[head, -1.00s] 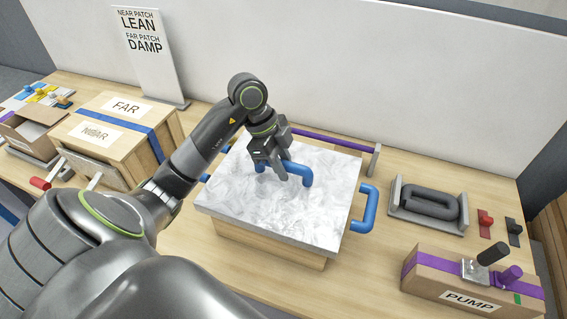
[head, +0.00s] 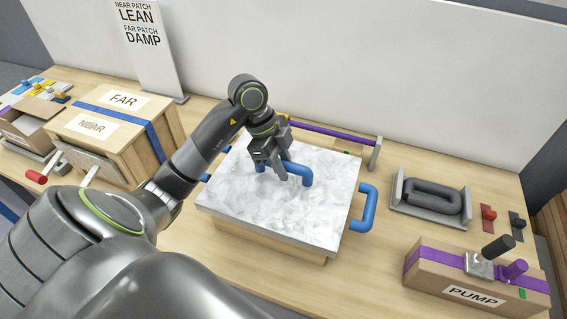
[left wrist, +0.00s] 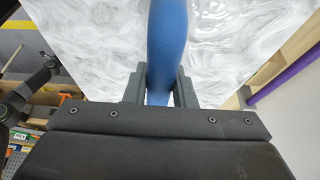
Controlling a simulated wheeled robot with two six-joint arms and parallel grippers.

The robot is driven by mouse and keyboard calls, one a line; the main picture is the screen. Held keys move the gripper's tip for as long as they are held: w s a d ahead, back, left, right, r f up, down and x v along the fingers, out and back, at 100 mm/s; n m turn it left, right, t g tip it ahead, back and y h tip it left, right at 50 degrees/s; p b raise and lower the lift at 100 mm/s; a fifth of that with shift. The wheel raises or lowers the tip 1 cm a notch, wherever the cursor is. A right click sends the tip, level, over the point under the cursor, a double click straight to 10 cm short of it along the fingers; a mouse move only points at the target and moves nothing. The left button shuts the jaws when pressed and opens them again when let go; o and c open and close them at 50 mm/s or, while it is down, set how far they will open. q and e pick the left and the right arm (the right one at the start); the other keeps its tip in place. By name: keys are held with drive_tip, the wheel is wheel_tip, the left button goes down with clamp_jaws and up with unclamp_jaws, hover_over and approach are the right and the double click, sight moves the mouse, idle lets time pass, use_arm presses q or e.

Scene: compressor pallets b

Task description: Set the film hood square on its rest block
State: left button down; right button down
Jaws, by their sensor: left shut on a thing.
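The film hood (head: 325,212) is a flat, square-topped piece covered in whitish, cloudy film, with blue handles at its sides and one on top. It sits over a pale wooden block (head: 268,243), whose front shows below the hood's near edge. I cannot tell whether they touch. My left gripper (head: 283,173) is shut on the blue top handle (head: 301,172). The left wrist view shows the handle (left wrist: 166,45) between the fingers (left wrist: 158,88), with the cloudy film behind. The hood's far left part is hidden by my left arm. My right gripper is out of view.
A purple bar (head: 325,131) on a grey stand is behind the hood. A black ring-shaped cushion (head: 434,199) in a grey tray and a PUMP box (head: 480,283) are at right. A FAR/NEAR wooden box (head: 122,118) is at left. Bare table lies in front of the hood.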

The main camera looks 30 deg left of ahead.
use_arm(q)
drive_tip(key=shift+f, duration=0.25)
idle(0.3)
drive_tip(key=c, duration=1.1)
unclamp_jaws()
drive_tip(key=b+v, duration=0.3)
drive_tip(key=v, duration=1.4)
drive_tip(key=shift+s+r, duration=0.1)
drive_tip(key=shift+r, duration=0.1)
drive_tip(key=shift+f, duration=0.1)
